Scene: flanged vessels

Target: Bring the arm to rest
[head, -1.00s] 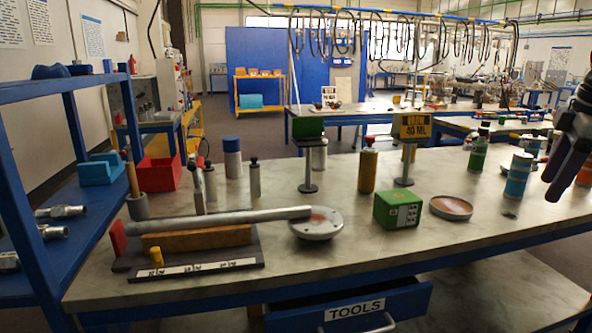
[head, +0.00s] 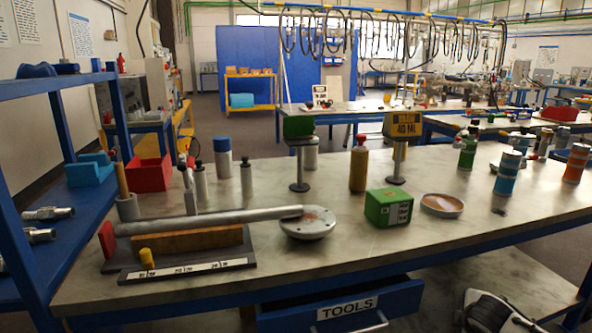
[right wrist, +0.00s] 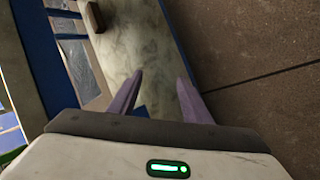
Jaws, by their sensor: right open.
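My right gripper (right wrist: 160,76) shows in the right wrist view with its two purple fingers apart and nothing between them. Beyond the fingers are a pale slab-like surface and brown floor tiles. In the head view, a white and black part of my right arm shows at the bottom right corner, low in front of the workbench (head: 330,262); its fingers are not visible there. My left gripper is in neither view.
On the workbench are a long grey handle with a round flange (head: 308,222), a green box (head: 388,208), a shallow round dish (head: 442,205) and several bottles. A blue shelf (head: 40,240) stands at the left. A tools drawer (head: 340,305) hangs under the bench.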

